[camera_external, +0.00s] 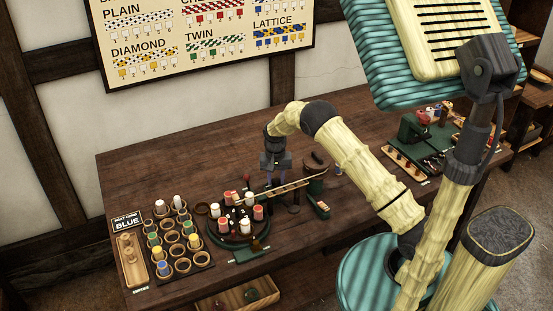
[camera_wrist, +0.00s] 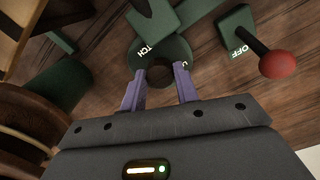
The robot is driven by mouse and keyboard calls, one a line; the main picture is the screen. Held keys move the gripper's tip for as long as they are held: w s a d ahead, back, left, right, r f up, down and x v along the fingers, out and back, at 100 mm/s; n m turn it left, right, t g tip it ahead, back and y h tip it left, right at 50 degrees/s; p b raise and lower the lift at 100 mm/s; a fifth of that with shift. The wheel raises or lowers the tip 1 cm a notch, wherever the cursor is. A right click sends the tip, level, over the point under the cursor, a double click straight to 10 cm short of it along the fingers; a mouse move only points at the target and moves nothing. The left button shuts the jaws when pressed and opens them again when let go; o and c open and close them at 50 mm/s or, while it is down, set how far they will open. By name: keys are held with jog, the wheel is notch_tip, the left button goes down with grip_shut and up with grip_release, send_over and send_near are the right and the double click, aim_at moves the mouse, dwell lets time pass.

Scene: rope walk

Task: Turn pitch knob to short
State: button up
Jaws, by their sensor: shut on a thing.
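The pitch knob (camera_wrist: 160,76) is a small dark round knob on a green plate (camera_wrist: 172,50) in the wrist view. Letters reading "TCH" show on the plate at its left, and another mark at its right is partly covered. My gripper (camera_wrist: 159,88) has its two purple fingers on either side of the knob and is shut on it. The knob's pointer and setting cannot be made out. In the external view my gripper (camera_external: 277,178) points down at the bench behind the rope-making device, and the knob itself is hidden there.
A red-balled lever (camera_wrist: 277,63) beside an "OFF" label stands close right of the knob. A round carrier with red and white bobbins (camera_external: 258,213) and a slanting wooden bar (camera_external: 292,187) are near my gripper. A rack of bobbins (camera_external: 173,238) stands left. The bench's back left is clear.

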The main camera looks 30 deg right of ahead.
aim_at(275, 180)
jog(key=shift+m, duration=0.3)
jog(key=o, duration=1)
jog(key=shift+c, duration=0.2)
notch_tip(275, 180, up, 18)
jog(key=b, duration=0.1)
jog(key=shift+a+f+b, duration=0.15)
jog(key=shift+f+b, duration=0.1)
jog(key=shift+b, duration=0.05)
jog(key=shift+w, duration=0.1)
